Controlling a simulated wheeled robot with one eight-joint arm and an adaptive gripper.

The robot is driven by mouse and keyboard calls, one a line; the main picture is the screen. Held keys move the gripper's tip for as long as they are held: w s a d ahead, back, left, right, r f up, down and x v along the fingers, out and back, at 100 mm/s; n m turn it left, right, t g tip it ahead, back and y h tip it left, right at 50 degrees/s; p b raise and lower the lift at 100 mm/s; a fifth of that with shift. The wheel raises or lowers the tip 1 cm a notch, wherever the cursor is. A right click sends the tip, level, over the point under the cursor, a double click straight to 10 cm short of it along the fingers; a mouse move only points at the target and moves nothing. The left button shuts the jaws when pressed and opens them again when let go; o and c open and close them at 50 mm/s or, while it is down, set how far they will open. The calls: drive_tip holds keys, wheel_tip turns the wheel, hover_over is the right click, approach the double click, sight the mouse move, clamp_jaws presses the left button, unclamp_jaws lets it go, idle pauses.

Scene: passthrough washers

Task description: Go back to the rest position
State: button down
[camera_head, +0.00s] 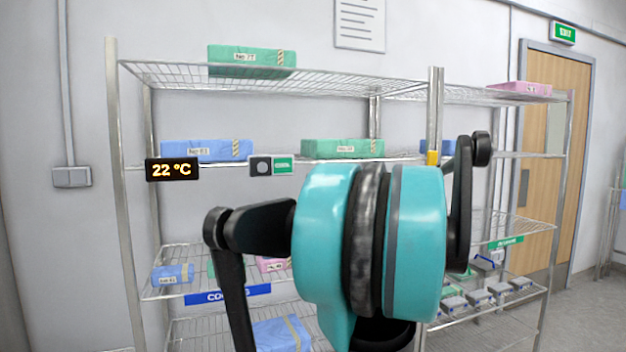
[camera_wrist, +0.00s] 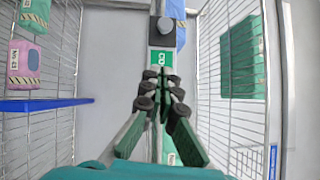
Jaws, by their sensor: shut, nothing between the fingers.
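My gripper (camera_wrist: 163,84) shows in the wrist view with its dark green fingers together and nothing between them. Its tips appear in front of a small green label (camera_wrist: 161,59) beside a dark box with a round knob (camera_wrist: 162,31); I cannot tell the gap. In the head view my teal and black arm fills the middle and hides the fingers. The knob box (camera_head: 261,166) and green label (camera_head: 283,166) show there on the shelf edge, left of my arm. No rest position is marked in either view.
A wire rack (camera_head: 125,200) holds green, blue and pink packages. A temperature display reading 22 °C (camera_head: 172,169) hangs on its shelf edge. A second rack (camera_head: 562,150) on the right carries several small grey items low down. A wooden door (camera_head: 558,130) stands behind it.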

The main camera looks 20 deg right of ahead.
drive_tip(key=s+a+f+n+g+h, duration=0.1)
drive_tip(key=s+a+f+n+g, duration=0.15)
drive_tip(key=a+f, duration=0.45)
drive_tip(key=s+a+f+n+g+h, duration=0.1)
drive_tip(key=s+a+f+g, duration=0.15)
drive_tip(key=f, duration=0.85)
drive_tip(key=s+a+f+n+g+h, duration=0.1)
drive_tip(key=s+a+f+n+g, duration=0.3)
drive_tip(key=f, duration=0.6)
drive_tip(key=s+d+f+n+g+h, duration=0.1)
drive_tip(key=s+f+n+h, duration=0.1)
drive_tip(key=s+f+h, duration=0.2)
drive_tip(key=s+d+f+n+g+h, duration=0.1)
drive_tip(key=s+f+h, duration=0.3)
drive_tip(key=s+f, duration=0.7)
wheel_tip(320, 180, down, 8)
drive_tip(key=shift+d+r+n, duration=0.2)
drive_tip(key=shift+d+n, duration=0.05)
drive_tip(key=shift+n, duration=0.6)
idle(2.5)
